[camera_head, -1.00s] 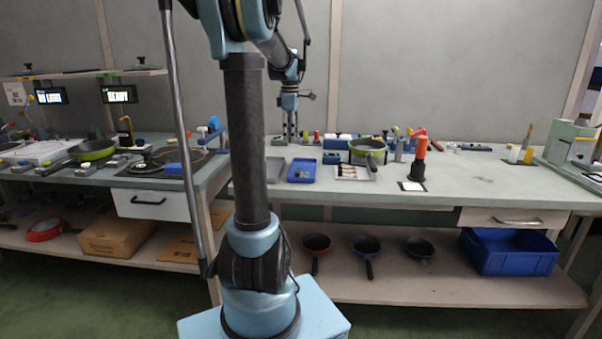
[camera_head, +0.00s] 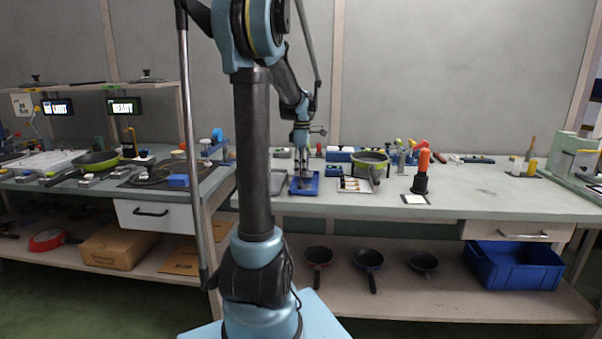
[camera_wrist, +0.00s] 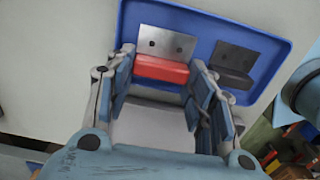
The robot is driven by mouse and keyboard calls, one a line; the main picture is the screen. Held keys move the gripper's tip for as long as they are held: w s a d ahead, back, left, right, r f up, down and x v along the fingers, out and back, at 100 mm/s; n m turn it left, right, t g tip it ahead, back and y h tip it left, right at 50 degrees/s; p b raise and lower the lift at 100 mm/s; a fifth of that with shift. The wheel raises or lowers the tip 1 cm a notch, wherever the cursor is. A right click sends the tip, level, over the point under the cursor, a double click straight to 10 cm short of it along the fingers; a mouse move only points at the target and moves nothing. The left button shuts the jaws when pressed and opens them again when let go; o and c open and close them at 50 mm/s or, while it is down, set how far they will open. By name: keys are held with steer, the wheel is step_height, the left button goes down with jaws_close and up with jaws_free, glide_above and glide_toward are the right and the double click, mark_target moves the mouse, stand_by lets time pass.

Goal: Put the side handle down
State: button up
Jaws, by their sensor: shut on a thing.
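The side handle is a red block (camera_wrist: 162,69) with a grey metal plate (camera_wrist: 166,44) with two holes. In the wrist view it sits between my gripper's fingers (camera_wrist: 161,78), which are shut on it. The blue tray (camera_wrist: 222,22) lies beneath it. A dark plate-like shape (camera_wrist: 236,62) shows on the tray to the right; I cannot tell if it is a shadow or another part. In the head view my gripper (camera_head: 303,174) is over the blue tray (camera_head: 304,191). The handle is too small to make out there, and whether it touches the tray is unclear.
A grey tray (camera_head: 278,182) stands left of the blue tray. A tray of small parts (camera_head: 355,186) and a green pan (camera_head: 371,161) are to the right. An orange-topped dark tool (camera_head: 421,172) stands farther right. The bench beyond it is largely clear.

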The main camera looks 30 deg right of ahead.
steer(key=shift+f, duration=0.75)
steer(key=o, duration=0.8)
steer(key=shift+f, duration=0.1)
